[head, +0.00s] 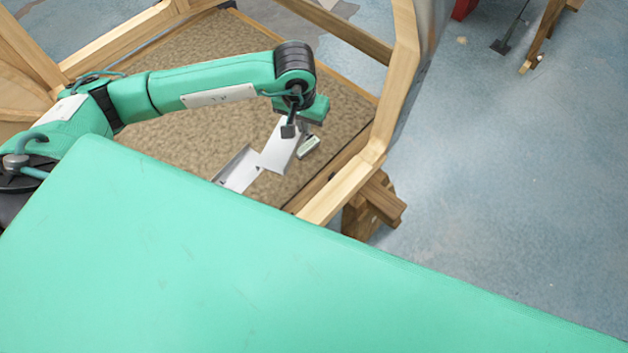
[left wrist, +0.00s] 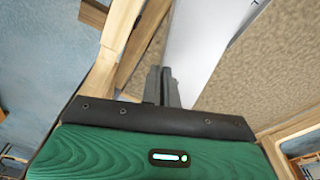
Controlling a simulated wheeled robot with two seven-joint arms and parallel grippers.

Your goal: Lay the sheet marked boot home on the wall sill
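My left gripper (head: 302,138) is low over the brown floor at the right side of the wooden frame. In the left wrist view its two fingers (left wrist: 162,86) are close together at the edge of a white sheet (left wrist: 203,42), and it looks shut on it. In the head view this pale sheet (head: 279,150) slants down from the gripper. A second pale sheet (head: 239,169) lies just left of it, partly hidden by the green surface in front. No marking on either sheet is readable. I cannot tell which wooden rail is the wall sill. My right gripper is not in view.
A wooden frame with upright posts (head: 400,70) and a lower rail (head: 338,188) borders the brown textured floor (head: 190,150). A wooden block support (head: 375,207) stands under its right corner. The blue-grey ground (head: 490,180) to the right is mostly clear.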

